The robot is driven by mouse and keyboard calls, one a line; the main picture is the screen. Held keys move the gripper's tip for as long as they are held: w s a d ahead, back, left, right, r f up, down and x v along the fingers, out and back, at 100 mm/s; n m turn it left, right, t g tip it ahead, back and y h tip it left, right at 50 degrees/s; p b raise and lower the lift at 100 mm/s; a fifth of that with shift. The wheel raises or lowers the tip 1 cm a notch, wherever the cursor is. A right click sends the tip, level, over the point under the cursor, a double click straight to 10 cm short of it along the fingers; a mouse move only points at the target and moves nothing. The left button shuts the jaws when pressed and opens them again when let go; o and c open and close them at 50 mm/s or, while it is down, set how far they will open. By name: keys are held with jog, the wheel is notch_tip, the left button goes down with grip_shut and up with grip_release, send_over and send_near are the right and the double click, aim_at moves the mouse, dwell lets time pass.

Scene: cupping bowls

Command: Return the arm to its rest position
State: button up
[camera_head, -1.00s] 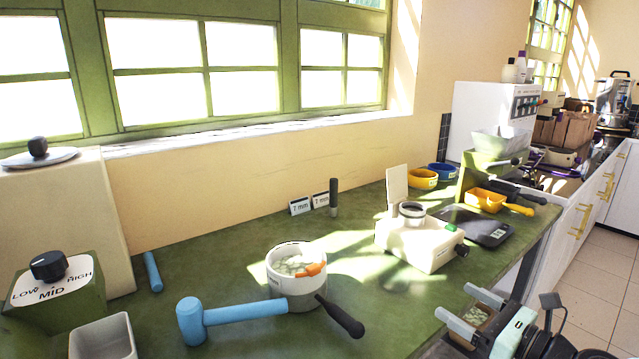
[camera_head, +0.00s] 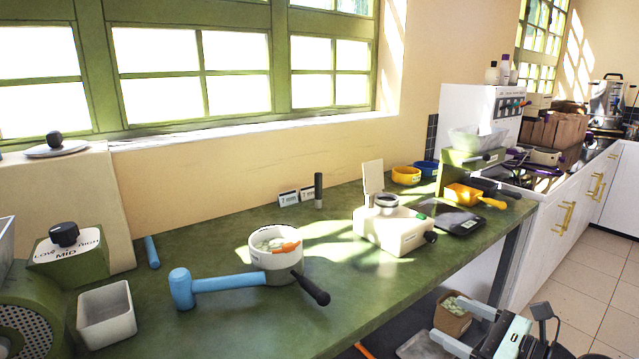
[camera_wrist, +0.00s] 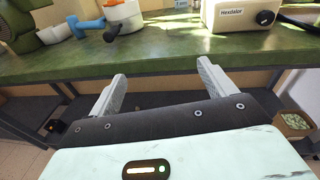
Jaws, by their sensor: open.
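My gripper (camera_head: 464,328) is at the lower right of the head view, in front of the green counter's front edge. Its two grey fingers are apart with nothing between them. In the wrist view my gripper (camera_wrist: 158,88) also shows open and empty, facing the counter's front edge and the dark space under the top. The green counter (camera_head: 215,325) runs across the head view, its top apart from my gripper.
On the counter stand a white pot (camera_head: 277,262) with pale pieces, a blue mallet (camera_head: 225,283), a grey bin (camera_head: 106,318) and a cream device (camera_head: 393,235). A box of pale green pieces (camera_head: 452,318) is below the counter, beside my gripper. Tiled floor (camera_head: 590,290) is open at right.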

jog(key=s+a+f+n+g+h, duration=0.2)
jog(key=s+a+f+n+g, duration=0.15)
jog(key=s+n+g, duration=0.45)
jog(key=s+a+f+n+g+h, duration=0.3)
jog(key=s+f+n+g, duration=0.2)
jog(key=n, duration=0.5)
jog(key=s+a+r+n+h, duration=0.2)
jog(key=s+r+n, duration=0.3)
jog(key=r+n, duration=0.3)
jog(key=s+a+r+n+h, duration=0.2)
jog(key=s+r+n+h, duration=0.1)
jog(key=r+n, duration=0.5)
notch_tip(320, 180, up, 2)
jog(key=shift+s+a+r+h+p, duration=0.2)
jog(key=shift+s+a+h+p, duration=0.15)
jog(key=shift+s, duration=0.5)
